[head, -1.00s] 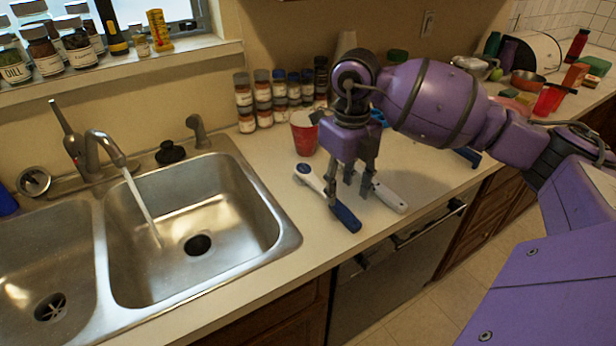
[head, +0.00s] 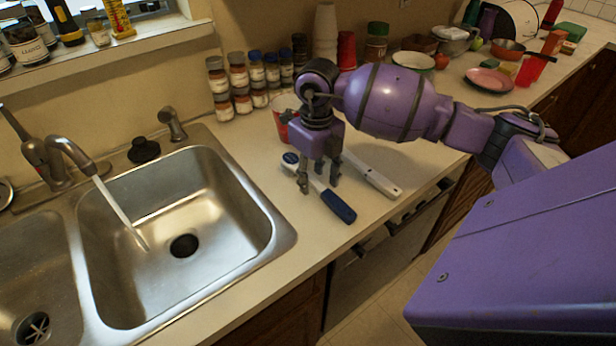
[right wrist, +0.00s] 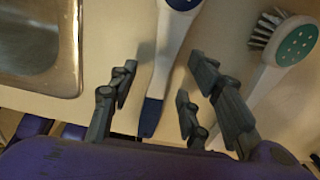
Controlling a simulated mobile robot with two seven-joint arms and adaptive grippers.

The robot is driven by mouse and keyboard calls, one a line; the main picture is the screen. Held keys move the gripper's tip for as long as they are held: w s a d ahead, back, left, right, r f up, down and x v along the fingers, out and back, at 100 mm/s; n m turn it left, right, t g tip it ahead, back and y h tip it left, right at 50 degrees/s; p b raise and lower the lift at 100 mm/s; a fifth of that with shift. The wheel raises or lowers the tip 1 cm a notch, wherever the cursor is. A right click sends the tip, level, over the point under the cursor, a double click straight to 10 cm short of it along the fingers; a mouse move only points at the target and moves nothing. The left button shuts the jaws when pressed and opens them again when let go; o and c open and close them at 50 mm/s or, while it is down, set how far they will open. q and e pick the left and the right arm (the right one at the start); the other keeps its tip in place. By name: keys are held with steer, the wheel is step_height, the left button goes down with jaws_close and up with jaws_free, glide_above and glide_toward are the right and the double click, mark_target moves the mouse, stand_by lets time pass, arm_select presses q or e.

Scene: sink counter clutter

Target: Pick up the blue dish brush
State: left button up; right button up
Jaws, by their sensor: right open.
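The blue dish brush (head: 339,207) lies on the counter right of the sink, with a white shaft, a dark blue grip end and a blue patch on its head. It also shows in the right wrist view (right wrist: 165,62), its head cut off at the top edge. My right gripper (head: 319,183) points down over it, open. In the right wrist view its fingers (right wrist: 158,85) stand on either side of the shaft, with gaps visible. Whether the fingertips reach counter level is unclear. My left gripper is not in view.
A second white brush (head: 376,181) with a green-patched head (right wrist: 292,44) lies close on the right. A red cup (head: 282,118) stands behind my gripper. The sink (head: 272,232) is at the left, with water running. Spice jars (head: 240,85) stand along the wall.

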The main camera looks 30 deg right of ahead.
mark_target(315, 182)
steer(key=shift+s+f, duration=0.15)
steer(key=shift+f, duration=0.05)
jaws_close()
stand_by(0.3)
steer(key=shift+r, duration=0.5)
step_height(315, 182, up, 2)
steer(key=shift+r, duration=0.2)
steer(key=s+a+r, duration=0.9)
steer(key=s, duration=0.1)
steer(key=shift+s+a+r+b, duration=0.15)
steer(key=shift+a+r+b, duration=0.05)
steer(key=shift+r+b, duration=0.1)
